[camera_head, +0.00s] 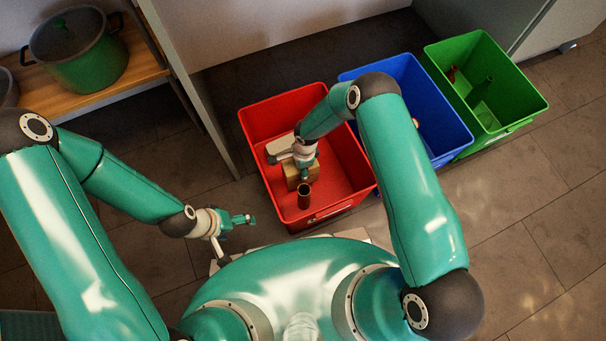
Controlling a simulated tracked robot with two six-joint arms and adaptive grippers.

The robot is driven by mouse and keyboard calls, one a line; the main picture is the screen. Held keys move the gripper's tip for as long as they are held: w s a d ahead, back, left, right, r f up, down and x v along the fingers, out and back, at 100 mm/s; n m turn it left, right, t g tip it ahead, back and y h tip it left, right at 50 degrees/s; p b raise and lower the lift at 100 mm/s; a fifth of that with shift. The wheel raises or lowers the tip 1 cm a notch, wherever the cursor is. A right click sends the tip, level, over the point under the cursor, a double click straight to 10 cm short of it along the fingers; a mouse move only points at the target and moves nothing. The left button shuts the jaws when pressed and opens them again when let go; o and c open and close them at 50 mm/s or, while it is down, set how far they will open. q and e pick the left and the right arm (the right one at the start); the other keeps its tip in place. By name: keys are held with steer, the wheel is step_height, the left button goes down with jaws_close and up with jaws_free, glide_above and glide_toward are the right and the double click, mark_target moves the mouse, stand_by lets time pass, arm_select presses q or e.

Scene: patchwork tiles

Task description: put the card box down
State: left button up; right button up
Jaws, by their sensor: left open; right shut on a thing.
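The card box is a small tan-brown box (290,171) in the camera_head view, inside the outline of the red bin (347,208). My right gripper (304,172) reaches down into the red bin and is shut on the card box. The gripper and wrist cover part of the box. I cannot tell whether the box touches the bin floor. My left gripper (246,226) is open and empty, low over the floor to the left of the red bin.
A dark brown cylinder (304,198) stands close to the box in the red bin; a pale item (279,147) lies behind. A blue bin (440,135) and green bin (522,93) stand to the right. A green pot (88,68) sits on a wooden shelf (140,58).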

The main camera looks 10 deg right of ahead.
step_height(320, 180, down, 5)
steer(key=shift+r+b, duration=0.2)
steer(key=shift+b, duration=0.65)
steer(key=o, duration=1)
steer(key=shift+c, duration=0.2)
steer(key=shift+r, duration=0.15)
steer(key=r+p, duration=0.1)
steer(key=r, duration=0.3)
steer(key=d+r+p, duration=0.1)
steer(key=r, duration=0.2)
steer(key=r+p, duration=0.2)
steer(key=r, duration=0.2)
steer(key=shift+w+d+r, duration=0.15)
steer(key=shift+r, duration=0.2)
